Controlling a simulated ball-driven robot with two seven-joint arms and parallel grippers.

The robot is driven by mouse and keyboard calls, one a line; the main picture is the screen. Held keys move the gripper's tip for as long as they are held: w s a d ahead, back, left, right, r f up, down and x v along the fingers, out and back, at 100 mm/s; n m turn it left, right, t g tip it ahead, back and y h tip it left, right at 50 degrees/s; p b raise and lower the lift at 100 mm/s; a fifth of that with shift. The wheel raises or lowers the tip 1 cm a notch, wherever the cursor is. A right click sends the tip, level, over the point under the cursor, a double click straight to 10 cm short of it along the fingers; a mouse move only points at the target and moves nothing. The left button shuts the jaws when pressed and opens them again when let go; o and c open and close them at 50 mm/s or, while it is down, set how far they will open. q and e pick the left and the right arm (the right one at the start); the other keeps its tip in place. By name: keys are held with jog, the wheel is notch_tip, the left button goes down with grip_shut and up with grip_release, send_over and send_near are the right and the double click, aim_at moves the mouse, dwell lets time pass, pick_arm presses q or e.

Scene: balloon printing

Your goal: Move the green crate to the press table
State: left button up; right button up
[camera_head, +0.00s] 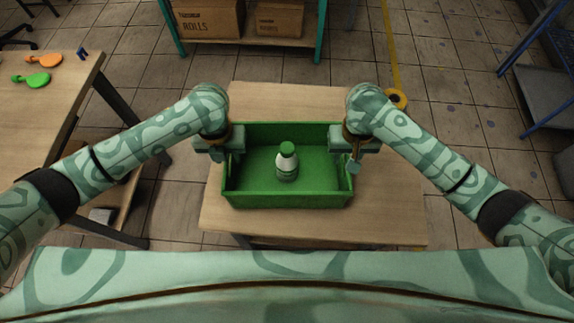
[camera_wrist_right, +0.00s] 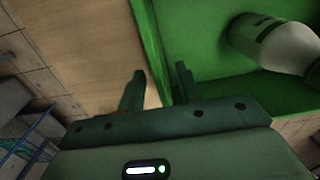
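The green crate (camera_head: 290,200) stands on a wooden table (camera_head: 390,210) in the middle of the head view. A white bottle with a green cap (camera_head: 287,165) stands in it. My left gripper (camera_head: 226,152) is at the crate's left wall; its finger gap is too small to make out. My right gripper (camera_head: 354,158) is at the right wall. In the right wrist view, its open fingers (camera_wrist_right: 160,82) straddle the crate wall (camera_wrist_right: 154,40), with a gap showing between the outer finger and the wall. The bottle (camera_wrist_right: 285,45) shows there too. I cannot tell which table is the press table.
Another wooden table (camera_head: 45,120) at left carries an orange balloon-shaped piece (camera_head: 46,60) and a green one (camera_head: 32,80). A teal shelf (camera_head: 247,42) with cardboard boxes (camera_head: 208,18) stands behind. A blue rack (camera_head: 545,85) is at right. Tiled floor lies between.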

pick_arm(q)
jog(key=shift+f, duration=0.15)
pick_arm(e)
jog(key=shift+f, duration=0.15)
pick_arm(q)
grip_shut()
pick_arm(e)
grip_shut()
